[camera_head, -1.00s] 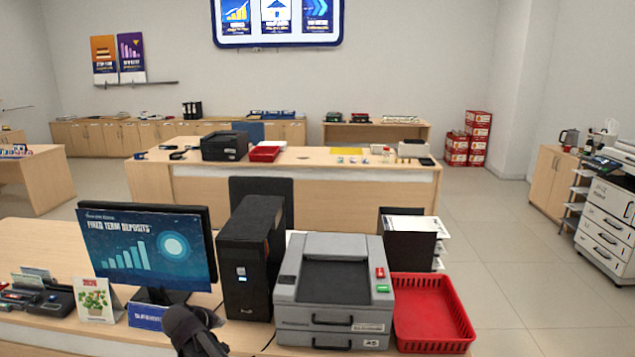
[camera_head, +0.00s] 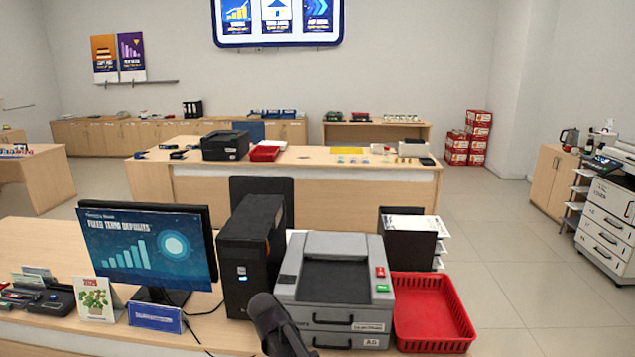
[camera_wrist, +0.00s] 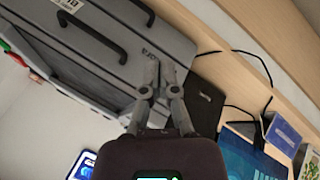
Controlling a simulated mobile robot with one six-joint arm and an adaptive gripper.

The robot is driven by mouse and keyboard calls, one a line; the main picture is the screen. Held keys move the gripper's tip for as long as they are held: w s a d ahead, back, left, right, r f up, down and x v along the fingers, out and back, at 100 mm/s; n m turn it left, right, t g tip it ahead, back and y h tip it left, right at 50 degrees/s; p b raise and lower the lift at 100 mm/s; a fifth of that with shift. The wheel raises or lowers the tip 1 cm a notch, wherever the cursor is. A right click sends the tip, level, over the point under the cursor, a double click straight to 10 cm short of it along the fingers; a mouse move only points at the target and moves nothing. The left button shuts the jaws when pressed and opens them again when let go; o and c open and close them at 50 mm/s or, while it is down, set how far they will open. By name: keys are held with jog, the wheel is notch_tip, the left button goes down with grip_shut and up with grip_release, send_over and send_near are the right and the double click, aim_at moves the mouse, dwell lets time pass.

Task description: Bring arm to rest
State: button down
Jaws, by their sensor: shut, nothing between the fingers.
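My gripper (camera_wrist: 161,78) shows in the wrist view with its two grey fingers drawn together and nothing between them. It is in front of the grey printer (camera_wrist: 100,50) and the black computer tower (camera_wrist: 206,98). In the head view a dark part of my arm (camera_head: 275,322) rises from the bottom edge, covering the lower left corner of the printer (camera_head: 338,285). The fingers cannot be made out in that view.
The counter holds a monitor (camera_head: 146,250), the tower (camera_head: 248,265), a blue sign (camera_head: 157,317), a plant card (camera_head: 96,300) and a red tray (camera_head: 433,312). A black cable lies near the sign. Open floor (camera_head: 510,270) shows on the right.

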jog(key=s+d+f+m+g+y, duration=0.1)
jog(key=s+d+m+g, duration=0.1)
jog(key=s+d, duration=0.5)
jog(key=s+d+f+m+g+y, duration=0.1)
jog(key=s+d, duration=0.6)
jog(key=d, duration=1)
jog(key=shift+f+m+g+y, duration=0.25)
jog(key=shift+m+g+y, duration=0.35)
jog(key=shift+m+g, duration=0.5)
